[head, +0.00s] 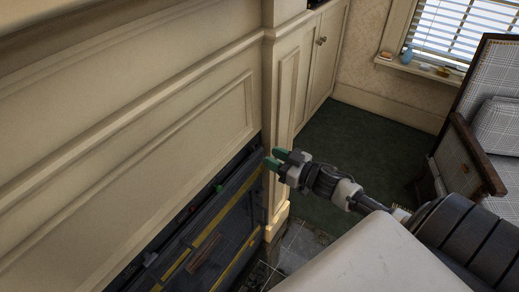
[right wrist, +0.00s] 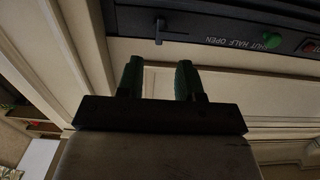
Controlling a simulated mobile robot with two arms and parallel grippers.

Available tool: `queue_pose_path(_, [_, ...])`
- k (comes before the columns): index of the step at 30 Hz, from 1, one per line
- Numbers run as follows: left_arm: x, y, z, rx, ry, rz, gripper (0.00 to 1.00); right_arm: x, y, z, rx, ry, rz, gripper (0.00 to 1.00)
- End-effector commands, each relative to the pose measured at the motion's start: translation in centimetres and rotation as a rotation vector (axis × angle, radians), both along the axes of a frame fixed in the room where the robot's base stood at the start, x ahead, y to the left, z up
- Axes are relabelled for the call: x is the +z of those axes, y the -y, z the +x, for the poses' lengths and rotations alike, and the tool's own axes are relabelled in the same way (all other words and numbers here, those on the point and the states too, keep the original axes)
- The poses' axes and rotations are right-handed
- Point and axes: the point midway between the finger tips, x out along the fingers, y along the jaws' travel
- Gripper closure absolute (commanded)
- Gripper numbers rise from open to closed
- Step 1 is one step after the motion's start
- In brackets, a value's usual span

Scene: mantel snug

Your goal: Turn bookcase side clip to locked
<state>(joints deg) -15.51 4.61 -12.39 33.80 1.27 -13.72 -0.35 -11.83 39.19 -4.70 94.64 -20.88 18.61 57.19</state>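A small grey clip (right wrist: 159,31) shows in the right wrist view on the dark top strip of the fireplace panel; its thin lever stands across the strip. I cannot read a locked mark beside it. In the head view the clip at this end is not made out near my gripper; another small clip (head: 150,258) sits at the panel's left end. My right gripper (head: 277,159) is by the panel's upper right corner. Its two green fingers are apart with nothing between them in the right wrist view (right wrist: 160,82), and the clip lies beyond them. My left gripper is not in view.
The dark panel (head: 222,238) with yellow stripes sits under the cream mantel (head: 130,150). A green knob (right wrist: 272,40) and red button (right wrist: 309,46) are on its strip, near "SHUT HALF OPEN" lettering. A plaid armchair (head: 485,125) stands right; green carpet (head: 350,150) is clear.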

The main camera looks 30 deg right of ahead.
Motion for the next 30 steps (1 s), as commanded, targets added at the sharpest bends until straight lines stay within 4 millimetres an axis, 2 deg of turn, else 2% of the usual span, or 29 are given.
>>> queue_pose_path(3, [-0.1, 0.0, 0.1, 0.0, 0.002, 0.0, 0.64, 0.1, -0.9, 2.1, 0.0, 0.003, 0.002, 0.64])
queue_pose_path(9, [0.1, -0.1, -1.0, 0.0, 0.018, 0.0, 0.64, 0.0, -1.9, 4.4, 0.0, 0.001, 0.003, 0.64])
queue_pose_path(15, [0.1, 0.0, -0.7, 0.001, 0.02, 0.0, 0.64, 0.0, -2.3, 5.3, 0.0, -0.001, 0.002, 0.64])
queue_pose_path(22, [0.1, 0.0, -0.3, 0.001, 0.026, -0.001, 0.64, 0.0, -2.3, 5.3, 0.0, -0.001, 0.002, 0.64])
queue_pose_path(29, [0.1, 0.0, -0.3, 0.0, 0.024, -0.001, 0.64, 0.0, -2.3, 5.3, 0.001, 0.001, 0.001, 0.98])
queue_pose_path(30, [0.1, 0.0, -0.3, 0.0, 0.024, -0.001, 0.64, 0.0, -2.3, 5.3, 0.002, 0.0, 0.002, 1.0])
